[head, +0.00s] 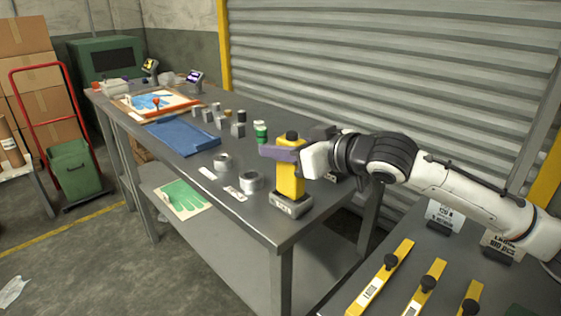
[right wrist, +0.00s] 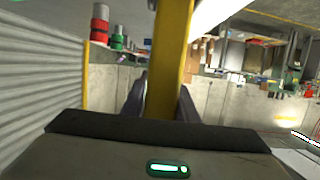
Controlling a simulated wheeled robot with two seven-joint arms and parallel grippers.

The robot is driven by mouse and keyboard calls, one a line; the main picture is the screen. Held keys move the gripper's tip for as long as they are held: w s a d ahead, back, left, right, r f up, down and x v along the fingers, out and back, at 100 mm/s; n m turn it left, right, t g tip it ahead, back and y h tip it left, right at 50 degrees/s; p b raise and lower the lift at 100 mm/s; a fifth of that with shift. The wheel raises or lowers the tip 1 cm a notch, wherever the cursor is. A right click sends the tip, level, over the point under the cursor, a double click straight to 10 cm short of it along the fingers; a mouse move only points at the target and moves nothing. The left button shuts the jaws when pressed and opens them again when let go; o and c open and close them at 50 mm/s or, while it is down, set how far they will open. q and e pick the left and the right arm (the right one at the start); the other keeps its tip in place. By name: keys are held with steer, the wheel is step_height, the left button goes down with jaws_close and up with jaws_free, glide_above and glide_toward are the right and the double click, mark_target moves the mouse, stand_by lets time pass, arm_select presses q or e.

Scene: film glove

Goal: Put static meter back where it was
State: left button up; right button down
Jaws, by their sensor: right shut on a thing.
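A yellow upright device with a black top (head: 291,181), which looks like the static meter, stands at the near right corner of the grey table (head: 230,184). Its lower end meets a grey base (head: 291,206); I cannot tell whether it is seated in it or just above. My right gripper (head: 284,155) is shut around the device's upper part, coming from the right. In the right wrist view the yellow body (right wrist: 170,65) runs between the two fingers. My left gripper is not in view.
A second table at the right holds several yellow bars with black knobs (head: 384,272). A ribbed shutter (head: 390,70) stands behind.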

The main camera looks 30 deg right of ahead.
step_height(320, 180, down, 2)
steer(key=shift+f, duration=0.15)
steer(key=shift+f, duration=0.15)
steer(key=c, duration=1.4)
jaws_free()
